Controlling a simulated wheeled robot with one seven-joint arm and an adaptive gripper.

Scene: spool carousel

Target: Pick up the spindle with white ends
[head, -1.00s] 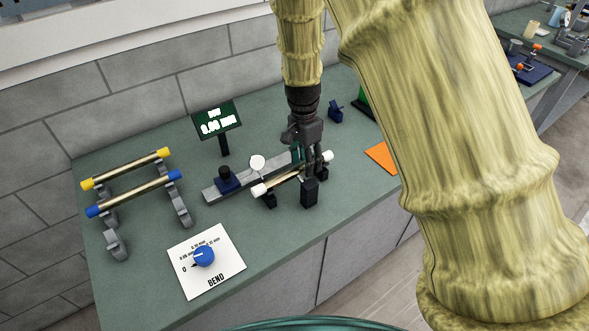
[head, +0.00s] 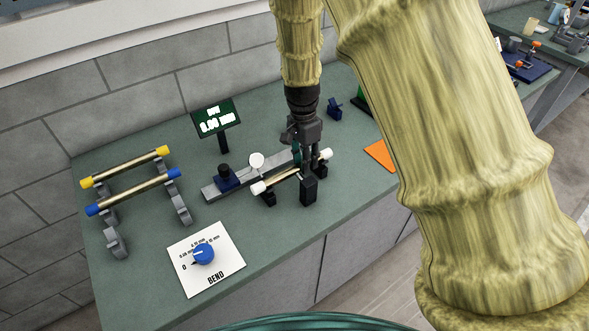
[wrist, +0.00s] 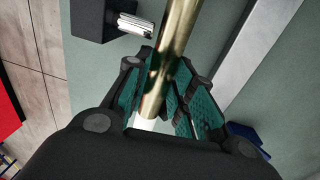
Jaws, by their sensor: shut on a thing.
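The spindle with white ends (head: 284,180) is a brass rod with a white cap at each end, lying across black supports on the bench. My gripper (head: 311,172) points down over it near its right end. In the wrist view the gripper (wrist: 168,100) has its green-padded fingers shut around the brass rod (wrist: 174,45), with a white end partly showing below. I cannot tell whether the rod is clear of its supports.
Spindles with yellow ends (head: 126,168) and blue ends (head: 134,194) lie on a grey rack at left. A round white dial (head: 256,160), a green display (head: 216,118) and a knob panel (head: 206,260) stand nearby. An orange sheet (head: 380,155) lies at right.

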